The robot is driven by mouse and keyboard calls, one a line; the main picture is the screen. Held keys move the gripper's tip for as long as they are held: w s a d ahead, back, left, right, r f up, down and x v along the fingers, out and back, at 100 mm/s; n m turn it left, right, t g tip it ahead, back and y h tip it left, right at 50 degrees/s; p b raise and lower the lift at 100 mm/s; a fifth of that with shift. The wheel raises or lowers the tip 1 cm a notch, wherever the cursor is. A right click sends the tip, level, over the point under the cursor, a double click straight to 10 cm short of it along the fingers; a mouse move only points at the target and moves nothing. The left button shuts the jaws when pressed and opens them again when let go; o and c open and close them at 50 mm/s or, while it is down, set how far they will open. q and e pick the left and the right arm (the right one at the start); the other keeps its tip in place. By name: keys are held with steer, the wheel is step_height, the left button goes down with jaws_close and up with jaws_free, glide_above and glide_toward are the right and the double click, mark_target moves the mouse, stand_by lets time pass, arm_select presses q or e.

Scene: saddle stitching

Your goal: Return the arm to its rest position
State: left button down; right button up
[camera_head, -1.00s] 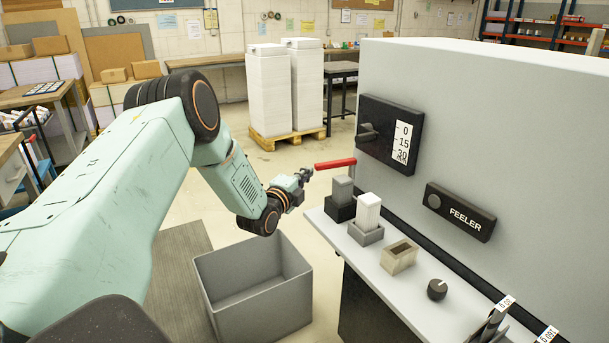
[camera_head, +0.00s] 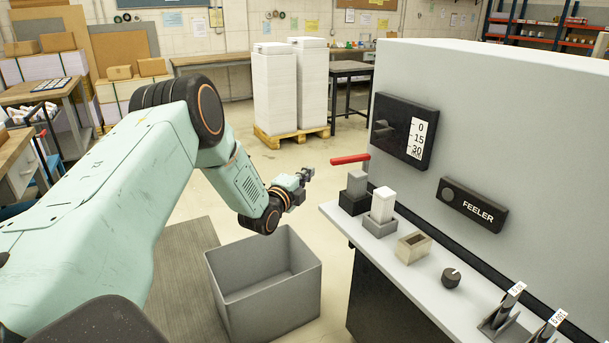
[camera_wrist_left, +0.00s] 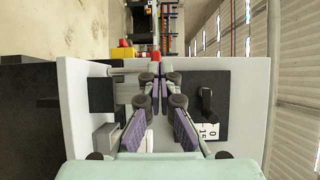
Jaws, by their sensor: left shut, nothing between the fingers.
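My left arm comes in from the left in the head view. Its gripper (camera_head: 306,174) is in the air to the left of the red lever (camera_head: 350,159), apart from it, above the floor behind the grey bin. In the left wrist view the two fingers of the gripper (camera_wrist_left: 163,82) meet at the tips with nothing between them. The dial panel (camera_wrist_left: 208,106) shows to the right of the fingers there. My right gripper is not in either view.
The machine (camera_head: 480,110) stands at the right with a dial panel (camera_head: 404,131) and a FEELER box (camera_head: 472,206). Its ledge (camera_head: 345,222) holds small blocks and a knob (camera_head: 451,278). A grey bin (camera_head: 268,300) is on the floor below my arm. White paper stacks (camera_head: 275,90) stand behind.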

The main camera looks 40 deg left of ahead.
arm_select(q)
steer(key=s+d+f+n+g+h+b, duration=0.1)
steer(key=s+d+f+n+g, duration=0.2)
steer(key=s+d+f+n, duration=0.4)
steer(key=s+d+f+n+g+h+b, duration=0.1)
steer(key=s+d+f+n+g, duration=0.25)
steer(key=s+f, duration=0.4)
steer(key=s+d+f+n+g+b, duration=0.2)
steer(key=s+d+f+n+g, duration=0.25)
steer(key=f, duration=0.55)
steer(key=s+d+f+g+b, duration=0.2)
steer(key=s+d+f, duration=0.1)
steer(key=s, duration=0.7)
steer(key=s+d+f+n+g+b, duration=0.1)
steer(key=s+d+f+g+b, duration=0.1)
steer(key=s, duration=0.8)
steer(key=s+d+f+g+h+b, duration=0.1)
steer(key=s+d+f, duration=0.4)
steer(key=s, duration=0.5)
steer(key=shift+d+f+n+g+b, duration=0.15)
steer(key=shift+f+n+g+b, duration=0.3)
steer(key=shift+g+b, duration=0.6)
